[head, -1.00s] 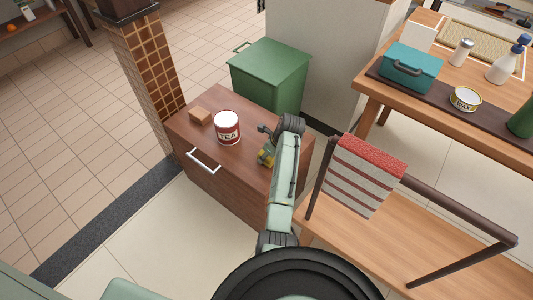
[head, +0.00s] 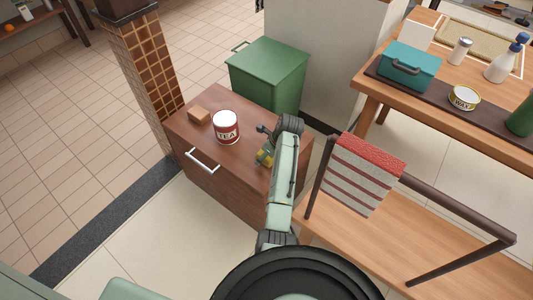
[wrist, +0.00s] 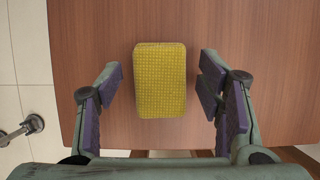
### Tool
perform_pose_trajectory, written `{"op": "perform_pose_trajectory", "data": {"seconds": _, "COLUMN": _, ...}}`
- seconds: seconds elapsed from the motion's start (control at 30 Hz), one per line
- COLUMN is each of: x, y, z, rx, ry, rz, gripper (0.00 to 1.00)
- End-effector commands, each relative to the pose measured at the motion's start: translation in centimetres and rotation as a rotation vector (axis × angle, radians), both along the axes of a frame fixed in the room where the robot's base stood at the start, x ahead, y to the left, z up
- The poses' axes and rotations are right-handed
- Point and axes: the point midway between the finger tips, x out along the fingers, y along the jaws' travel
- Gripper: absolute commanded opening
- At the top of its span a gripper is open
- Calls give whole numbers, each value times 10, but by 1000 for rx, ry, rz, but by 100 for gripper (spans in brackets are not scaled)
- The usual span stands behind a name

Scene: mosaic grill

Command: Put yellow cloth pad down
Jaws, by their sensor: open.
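The yellow cloth pad (wrist: 160,82) is a small block with a woven-looking face. In the wrist view it lies between the two fingers of my open gripper (wrist: 160,90), with a gap on each side. Wood of the brown cabinet (wrist: 225,25) shows around it. In the head view my gripper (head: 265,150) is low over the right part of the cabinet top (head: 240,105). There the pad (head: 266,157) is mostly hidden by my gripper and arm.
A red and white tea tin (head: 227,128) and a small brown block (head: 199,116) stand left of my gripper on the cabinet. A green bin (head: 268,72) is behind. A bench with a striped cloth (head: 366,172) over its rail is at the right.

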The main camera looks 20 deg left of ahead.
Motion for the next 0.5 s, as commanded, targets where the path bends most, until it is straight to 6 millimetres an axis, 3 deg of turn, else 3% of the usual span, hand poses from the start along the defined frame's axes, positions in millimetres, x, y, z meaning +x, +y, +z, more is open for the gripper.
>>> {"op": "perform_pose_trajectory", "data": {"seconds": 0.17, "x": 0, "y": -4, "z": 14, "rx": 1, "ry": -3, "rz": -1, "gripper": 61}}
{"op": "perform_pose_trajectory", "data": {"seconds": 0.5, "x": -9, "y": -30, "z": 79, "rx": 1, "ry": -4, "rz": 0, "gripper": 61}}
